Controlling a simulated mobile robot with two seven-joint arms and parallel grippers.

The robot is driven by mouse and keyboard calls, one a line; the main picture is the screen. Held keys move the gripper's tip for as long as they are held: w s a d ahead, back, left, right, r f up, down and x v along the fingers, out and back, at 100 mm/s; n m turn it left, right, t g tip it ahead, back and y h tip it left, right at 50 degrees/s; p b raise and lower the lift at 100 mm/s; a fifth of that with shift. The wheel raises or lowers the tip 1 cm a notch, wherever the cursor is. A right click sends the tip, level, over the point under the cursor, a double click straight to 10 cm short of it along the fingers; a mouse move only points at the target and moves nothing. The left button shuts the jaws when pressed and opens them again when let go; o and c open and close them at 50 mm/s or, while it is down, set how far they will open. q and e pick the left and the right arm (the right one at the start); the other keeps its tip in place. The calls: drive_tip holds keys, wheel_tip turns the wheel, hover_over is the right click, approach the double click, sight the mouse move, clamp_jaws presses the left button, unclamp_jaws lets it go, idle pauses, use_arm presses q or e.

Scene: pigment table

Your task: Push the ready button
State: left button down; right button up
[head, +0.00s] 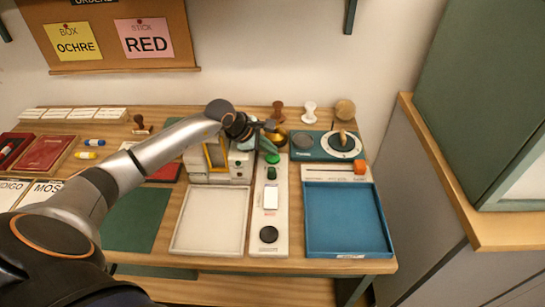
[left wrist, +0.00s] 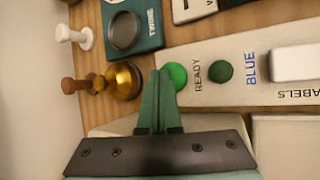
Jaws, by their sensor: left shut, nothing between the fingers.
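The ready button is a bright green round button (left wrist: 178,76) beside the word READY on a long pale panel (left wrist: 290,38). In the head view the green button (head: 272,158) shows near the panel's far end. My left gripper (head: 268,142) is shut and empty, just beyond the button in the head view. In the left wrist view its closed green fingers (left wrist: 158,76) overlap the button's left edge. I cannot tell whether they touch it. A darker green round knob (left wrist: 220,72) sits on the other side of the word. My right gripper is not in view.
A brass round object with a wooden handle (left wrist: 123,80) stands close by the fingers. A teal twine box (left wrist: 133,28) is behind the panel. A blue tray (head: 345,222) lies right of the panel, a white tray (head: 208,220) left. Stamps (head: 309,112) stand along the back.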

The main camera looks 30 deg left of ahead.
sight(270, 158)
use_arm(q)
drive_tip(key=shift+s+d+f+b, duration=0.15)
drive_tip(key=shift+f+b, duration=0.1)
drive_tip(key=shift+f, duration=0.2)
drive_tip(key=shift+s+f+b, duration=0.15)
drive_tip(key=shift+f+b, duration=0.1)
drive_tip(key=shift+f, duration=0.2)
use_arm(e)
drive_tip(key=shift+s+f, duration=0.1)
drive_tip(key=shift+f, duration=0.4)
use_arm(q)
drive_tip(key=shift+r+p, duration=0.3)
drive_tip(key=shift+r, duration=0.05)
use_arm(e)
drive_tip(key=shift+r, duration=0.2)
use_arm(q)
drive_tip(key=shift+r+p, duration=0.4)
drive_tip(key=shift+r, duration=0.2)
drive_tip(key=shift+w+r+p, duration=0.15)
drive_tip(key=shift+r+p, duration=1.15)
drive_tip(key=shift+r, duration=1.3)
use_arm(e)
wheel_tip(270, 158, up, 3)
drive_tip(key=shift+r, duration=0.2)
